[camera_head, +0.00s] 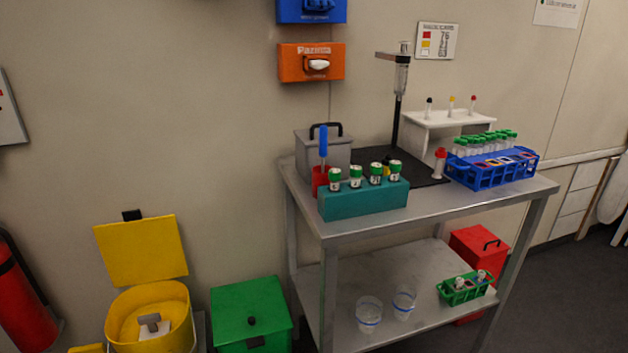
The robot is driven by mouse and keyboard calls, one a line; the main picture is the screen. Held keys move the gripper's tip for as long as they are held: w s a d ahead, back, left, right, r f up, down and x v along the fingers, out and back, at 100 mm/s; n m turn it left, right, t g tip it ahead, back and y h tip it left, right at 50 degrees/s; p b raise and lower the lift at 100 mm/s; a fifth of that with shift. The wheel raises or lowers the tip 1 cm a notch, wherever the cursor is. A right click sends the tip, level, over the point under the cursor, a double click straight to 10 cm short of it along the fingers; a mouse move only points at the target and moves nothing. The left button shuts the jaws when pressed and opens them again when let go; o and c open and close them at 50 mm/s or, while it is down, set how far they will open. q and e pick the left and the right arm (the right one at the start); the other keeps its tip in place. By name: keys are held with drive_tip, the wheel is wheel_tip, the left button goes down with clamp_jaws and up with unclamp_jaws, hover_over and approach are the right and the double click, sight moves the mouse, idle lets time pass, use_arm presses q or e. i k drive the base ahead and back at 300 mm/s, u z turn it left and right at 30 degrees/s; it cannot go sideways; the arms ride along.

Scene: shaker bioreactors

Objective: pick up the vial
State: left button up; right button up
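A teal rack (364,203) stands at the front left of the metal table's top. A single red-capped vial (439,163) stands upright beside a blue rack (490,177). The blue rack holds several green-capped tubes (482,144). On the lower shelf, a small green rack (466,290) holds vials (481,276). I cannot tell from the picture which vial is meant. Neither of my grippers is in view.
The metal table (440,205) also bears a grey box (323,150), a red cup (320,180) with a blue-handled tool, a black mat, a stand (397,120) and a white shelf (445,119). Two clear cups (369,315) stand below. Yellow (150,310) and green (250,310) bins stand left.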

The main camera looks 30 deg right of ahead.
sight(375, 169)
drive_tip(key=u, duration=0.15)
drive_tip(key=k, duration=0.8)
drive_tip(key=z, duration=0.95)
drive_tip(key=i, duration=0.5)
drive_tip(key=u, duration=0.05)
